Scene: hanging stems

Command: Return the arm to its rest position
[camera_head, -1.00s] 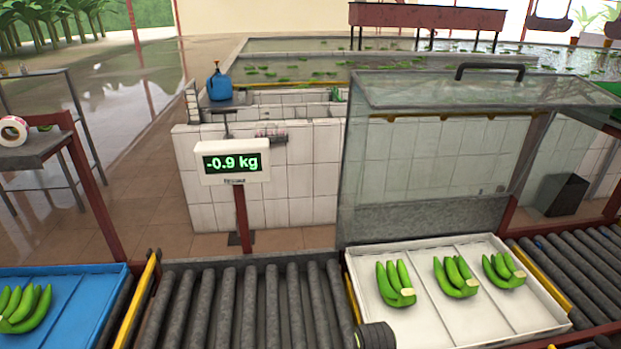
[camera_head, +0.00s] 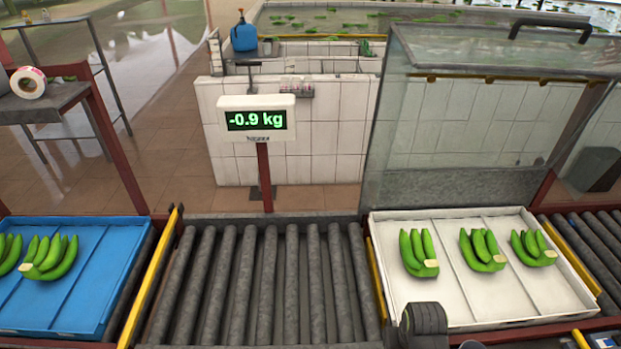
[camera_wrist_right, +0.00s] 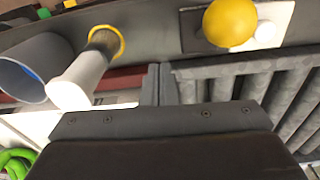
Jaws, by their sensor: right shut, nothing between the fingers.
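My right gripper (camera_wrist_right: 160,85) shows in the right wrist view, its two dark fingers shut together with nothing between them. It is above the roller conveyor (camera_wrist_right: 290,95) and a grey strip with fittings. More clusters (camera_head: 50,257) lie in the blue tray (camera_head: 75,318) at the left.
Bare rollers (camera_head: 260,285) lie between the trays. The scale display (camera_head: 257,119) reads -0.9 kg. A clear hood (camera_head: 480,130) stands behind the white tray. A yellow knob (camera_wrist_right: 230,22), white handle (camera_wrist_right: 78,82) and grey-blue tube (camera_wrist_right: 35,68) are near my right gripper.

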